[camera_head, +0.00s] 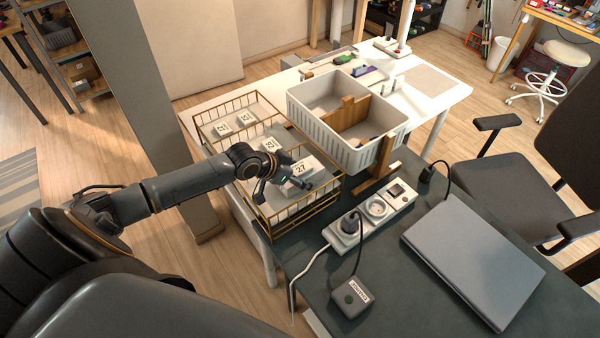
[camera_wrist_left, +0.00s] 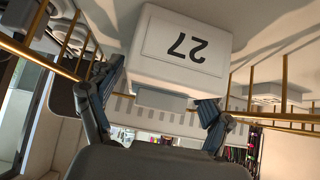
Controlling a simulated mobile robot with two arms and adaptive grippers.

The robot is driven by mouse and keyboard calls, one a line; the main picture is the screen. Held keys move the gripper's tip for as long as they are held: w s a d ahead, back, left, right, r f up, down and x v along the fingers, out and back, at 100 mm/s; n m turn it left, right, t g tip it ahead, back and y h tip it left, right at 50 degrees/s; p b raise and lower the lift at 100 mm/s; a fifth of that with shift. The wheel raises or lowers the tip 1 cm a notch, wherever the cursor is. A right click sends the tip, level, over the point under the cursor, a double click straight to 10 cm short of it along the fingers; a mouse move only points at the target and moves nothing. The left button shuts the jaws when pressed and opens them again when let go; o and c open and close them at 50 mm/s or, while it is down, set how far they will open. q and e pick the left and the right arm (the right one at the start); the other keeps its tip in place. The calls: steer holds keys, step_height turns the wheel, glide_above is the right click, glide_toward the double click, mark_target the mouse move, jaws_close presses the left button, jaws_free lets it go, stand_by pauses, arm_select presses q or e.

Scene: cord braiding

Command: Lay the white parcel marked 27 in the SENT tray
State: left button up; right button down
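The white parcel marked 27 (camera_head: 302,168) is in the near part of the gold wire tray (camera_head: 310,214), its number facing up. In the left wrist view the parcel (camera_wrist_left: 165,45) shows large, with its number upside down. My left gripper (camera_head: 290,188) is low at the parcel's near side. Its two fingers (camera_wrist_left: 160,92) are spread apart with a wide gap, close to the parcel's edge; I cannot tell whether they touch it. No SENT lettering is readable on the trays. My right gripper is not in view.
Other numbered white parcels (camera_head: 245,118) lie in the wire tray's far part. A white slatted bin (camera_head: 375,150) with brown pieces stands to the right. A power strip (camera_head: 375,212), a small labelled box (camera_head: 352,293) and a closed laptop (camera_head: 472,258) are on the dark table.

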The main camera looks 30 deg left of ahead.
arm_select(q)
steer(key=shift+r, duration=0.15)
steer(key=shift+r, duration=0.2)
steer(key=shift+s+a+r, duration=0.2)
steer(key=shift+s, duration=0.15)
steer(key=v, duration=1.1)
